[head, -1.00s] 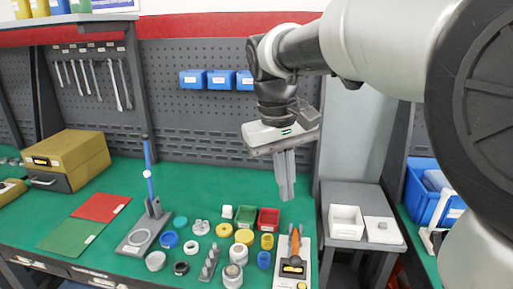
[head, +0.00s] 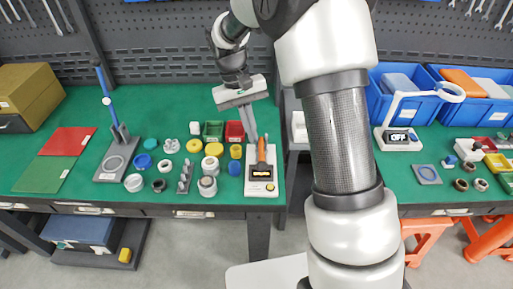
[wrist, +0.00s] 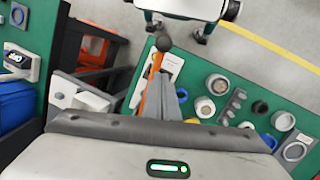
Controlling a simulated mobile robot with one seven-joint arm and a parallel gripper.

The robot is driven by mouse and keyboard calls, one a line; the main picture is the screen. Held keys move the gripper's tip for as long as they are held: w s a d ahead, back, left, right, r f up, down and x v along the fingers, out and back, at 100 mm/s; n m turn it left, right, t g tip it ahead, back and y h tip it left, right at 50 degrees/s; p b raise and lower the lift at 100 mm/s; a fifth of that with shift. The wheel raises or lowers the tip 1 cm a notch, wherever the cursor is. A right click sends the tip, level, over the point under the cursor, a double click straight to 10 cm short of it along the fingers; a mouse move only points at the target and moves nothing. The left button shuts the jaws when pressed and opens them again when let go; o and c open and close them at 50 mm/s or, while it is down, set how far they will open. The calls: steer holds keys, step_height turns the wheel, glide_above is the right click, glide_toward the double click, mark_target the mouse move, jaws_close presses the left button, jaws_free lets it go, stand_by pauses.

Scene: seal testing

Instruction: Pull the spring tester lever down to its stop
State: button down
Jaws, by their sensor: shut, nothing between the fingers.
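The spring tester (head: 262,187) has a white base with a small display and an orange lever (head: 262,151). It stands at the front right of the green bench in the head view. The lever looks raised; in the wrist view the orange lever (wrist: 154,73) ends in a dark ball knob (wrist: 163,44). My gripper (head: 253,141) is shut and empty, fingers pointing down. Its tips appear right beside the lever in the head view. In the wrist view the fingers (wrist: 166,92) overlap the tester's white base, next to the lever; I cannot tell whether they touch it.
Seals, rings and small cups (head: 213,148) crowd the bench left of the tester. A grey stand with a blue lever (head: 105,100) is farther left. A pegboard wall rises behind. A lower grey stand with white boxes (wrist: 78,96) adjoins the bench beside the tester.

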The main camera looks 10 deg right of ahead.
steer(key=s+f, duration=0.3)
steer(key=shift+s+d, duration=0.3)
steer(key=shift+d, duration=0.1)
steer(key=shift+f, duration=0.1)
steer(key=f, duration=0.1)
steer(key=s+f+b, duration=0.2)
steer(key=shift+s+a+f, duration=0.2)
steer(key=shift+a+f, duration=0.05)
steer(key=shift+w, duration=0.1)
